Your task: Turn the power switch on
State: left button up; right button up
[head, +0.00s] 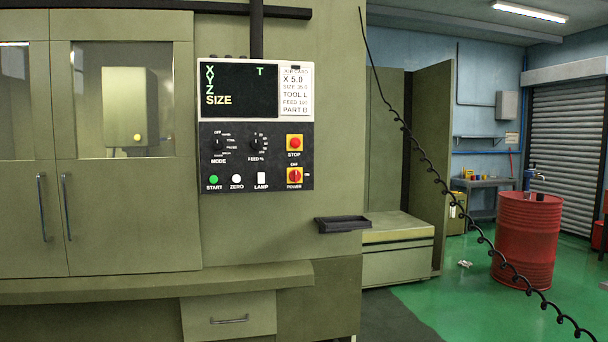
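The power switch (294,178) is a red rotary knob on a yellow plate, labelled POWER, at the lower right of the black control panel (225,172). Its handle looks roughly vertical, but the small markings around it are hard to read. The red STOP button (294,143) on its own yellow plate sits just above it. The lamp switch (261,178) is white and sits to its left. The display (237,90) above shows X, Y, Z, SIZE and T. Neither of my grippers is in the head view.
A small dark tray (342,224) juts out below the panel's right side. A ledge (150,282) runs along the machine's front. A black coiled cord (445,182) hangs across the right side. A red drum (527,242) stands on the green floor at the right. The space before the panel looks clear.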

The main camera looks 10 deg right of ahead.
aim_at(294, 176)
jog(key=i+l, duration=0.7)
jog(key=i, duration=0.15)
jog(key=i+l, duration=0.7)
jog(key=i+u, duration=0.05)
jog(key=i, duration=0.05)
